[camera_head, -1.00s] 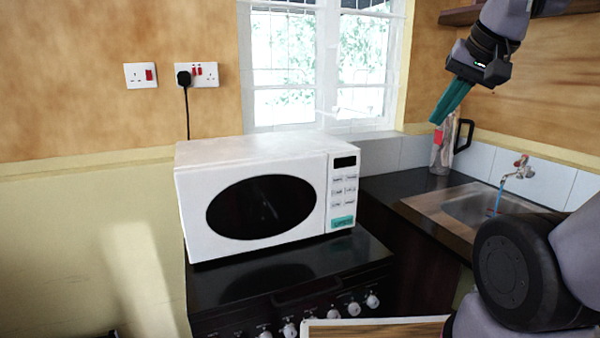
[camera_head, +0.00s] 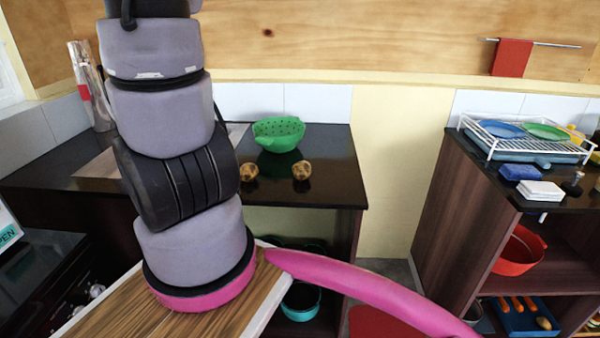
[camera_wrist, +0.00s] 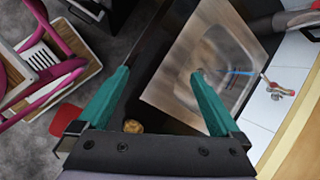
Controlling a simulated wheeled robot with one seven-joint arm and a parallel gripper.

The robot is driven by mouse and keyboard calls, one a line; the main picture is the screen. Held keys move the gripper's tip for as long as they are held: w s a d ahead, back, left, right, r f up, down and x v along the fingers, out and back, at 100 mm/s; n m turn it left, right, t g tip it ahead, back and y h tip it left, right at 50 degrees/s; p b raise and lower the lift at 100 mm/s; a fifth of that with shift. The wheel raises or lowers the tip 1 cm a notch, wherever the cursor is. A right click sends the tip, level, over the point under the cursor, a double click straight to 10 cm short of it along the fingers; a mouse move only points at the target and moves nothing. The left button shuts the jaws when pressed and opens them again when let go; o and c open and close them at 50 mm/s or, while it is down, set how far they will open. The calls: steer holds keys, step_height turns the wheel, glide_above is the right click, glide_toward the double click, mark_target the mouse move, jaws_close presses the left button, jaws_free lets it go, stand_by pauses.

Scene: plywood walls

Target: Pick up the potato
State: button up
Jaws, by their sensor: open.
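Two brown, round potatoes sit on the dark counter in the head view, a left one (camera_head: 249,172) and a right one (camera_head: 302,170), in front of a green colander (camera_head: 279,134). Another potato-like item (camera_head: 544,323) lies in a blue tray on a low shelf at the right. In the wrist view, one potato (camera_wrist: 133,127) shows low in the picture, partly hidden by my gripper's body. I cannot tell which one it is. My gripper (camera_wrist: 160,73) has its teal fingers spread apart, empty, above the counter and sink area. My gripper is outside the head view.
A sink (camera_wrist: 218,70) with a tap (camera_wrist: 278,90) lies ahead in the wrist view. A bottle (camera_head: 90,85) stands at the counter's back left. A white dish rack (camera_head: 525,138) stands on the right-hand unit. A pink chair (camera_head: 370,290) and wooden tabletop (camera_head: 120,312) are in front.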

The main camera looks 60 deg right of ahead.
steer(key=s+d+f+m+g+h, duration=0.1)
steer(key=s+d+f+m, duration=0.2)
steer(key=d+m, duration=0.15)
steer(key=s+d+f+m, duration=0.3)
steer(key=d+f+m, duration=0.1)
steer(key=d, duration=0.2)
steer(key=m+g+h, duration=0.2)
steer(key=m+g, duration=0.1)
steer(key=m, duration=1.1)
glide_above(302, 165)
step_height(302, 165, down, 14)
steer(key=shift+s+d+r, duration=0.1)
steer(key=shift+s+r, duration=0.05)
steer(key=shift+w+f, duration=0.2)
steer(key=shift+f, duration=2.9)
steer(key=c, duration=1.4)
steer(key=shift+o, duration=0.2)
steer(key=shift+r+n, duration=0.15)
steer(key=shift+n, duration=0.1)
